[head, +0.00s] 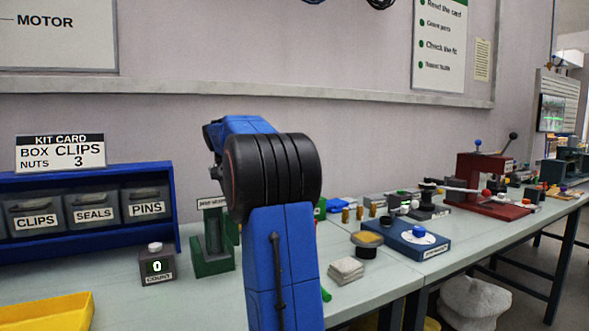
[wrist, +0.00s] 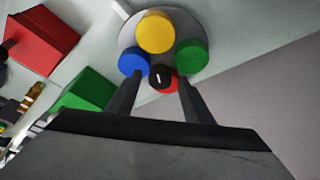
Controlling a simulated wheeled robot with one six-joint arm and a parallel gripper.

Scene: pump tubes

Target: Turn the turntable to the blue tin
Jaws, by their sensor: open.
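In the wrist view, the grey round turntable (wrist: 183,28) carries a yellow tin (wrist: 156,32), a green tin (wrist: 190,56), the blue tin (wrist: 134,62) and a red tin (wrist: 171,84). A black knob (wrist: 159,75) with a white mark stands among them and partly covers the red tin. My gripper (wrist: 161,80) is open, with one fingertip on each side of the knob; the left fingertip overlaps the blue tin's edge. I cannot tell whether the fingers touch anything. I cannot make out the turntable in the head view, where my arm blocks the middle.
In the wrist view, a red block (wrist: 38,38) and a green block (wrist: 84,93) stand left of the turntable. In the head view, a blue rack (head: 90,178), a counter box (head: 157,265) and a yellow tray (head: 50,311) are on the left. Several devices stand on the right.

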